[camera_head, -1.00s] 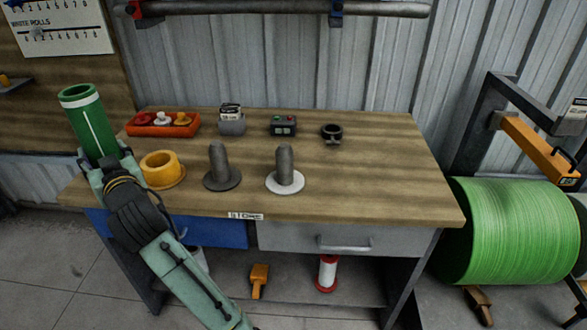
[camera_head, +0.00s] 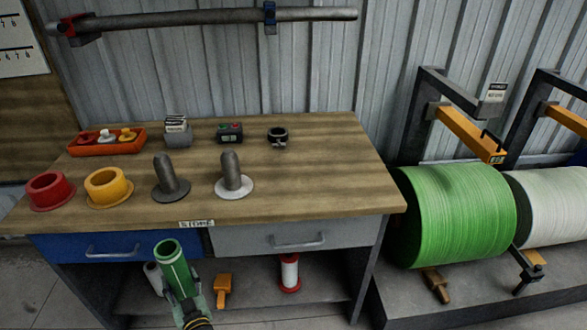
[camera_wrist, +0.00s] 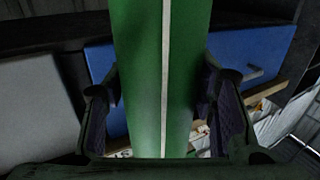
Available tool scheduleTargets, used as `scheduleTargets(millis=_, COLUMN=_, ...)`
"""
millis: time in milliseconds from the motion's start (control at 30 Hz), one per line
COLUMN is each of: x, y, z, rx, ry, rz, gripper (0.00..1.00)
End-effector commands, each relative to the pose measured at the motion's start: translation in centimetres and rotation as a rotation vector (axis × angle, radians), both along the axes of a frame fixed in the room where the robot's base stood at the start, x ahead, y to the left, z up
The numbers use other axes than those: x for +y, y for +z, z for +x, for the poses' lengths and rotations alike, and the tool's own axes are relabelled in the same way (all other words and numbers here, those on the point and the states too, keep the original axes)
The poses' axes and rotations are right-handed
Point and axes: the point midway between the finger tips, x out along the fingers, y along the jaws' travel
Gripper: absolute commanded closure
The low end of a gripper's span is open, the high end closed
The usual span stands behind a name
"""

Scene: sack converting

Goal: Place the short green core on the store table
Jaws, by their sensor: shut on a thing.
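The green core (camera_head: 176,272), a hollow tube with a white stripe, is in my gripper (camera_head: 190,300) in the head view. It stands tilted, its open end up, in front of the table's drawers and below the tabletop edge. In the wrist view the core (camera_wrist: 150,80) runs between both fingers of my gripper (camera_wrist: 165,105), which are shut on it. The store table (camera_head: 310,190) has a wooden top and a "STORE" label on its front edge. Most of my arm is out of the head view.
On the tabletop stand a red ring (camera_head: 50,190), a yellow ring (camera_head: 108,186), a grey-based peg (camera_head: 168,178), a white-based peg (camera_head: 234,175), an orange tray (camera_head: 72,149), a card holder (camera_head: 178,134), a button box (camera_head: 230,133) and a black clamp (camera_head: 278,137). The front right is clear. A green roll (camera_head: 455,215) stands right.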

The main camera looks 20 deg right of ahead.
Motion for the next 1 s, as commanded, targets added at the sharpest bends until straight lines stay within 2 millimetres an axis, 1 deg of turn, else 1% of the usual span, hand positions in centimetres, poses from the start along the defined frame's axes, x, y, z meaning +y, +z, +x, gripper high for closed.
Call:
scheduleTargets(millis=33, x=-0.5, y=-1.3, z=-0.2, rx=0.002, ry=-0.011, rz=-0.002, gripper=0.9)
scheduleTargets(millis=200, x=-2.7, y=-4.9, z=-0.7, rx=0.0, ry=-0.054, rz=-0.008, gripper=0.9)
scheduleTargets(millis=533, x=-5.8, y=-10.5, z=-1.8, rx=-0.009, ry=-0.108, rz=-0.011, gripper=0.9)
scheduleTargets(millis=700, x=-6.1, y=-10.9, z=-2.0, rx=-0.014, ry=-0.111, rz=-0.009, gripper=0.9)
scheduleTargets(millis=1000, x=-6.1, y=-11.0, z=-1.9, rx=-0.013, ry=-0.112, rz=-0.009, gripper=0.9)
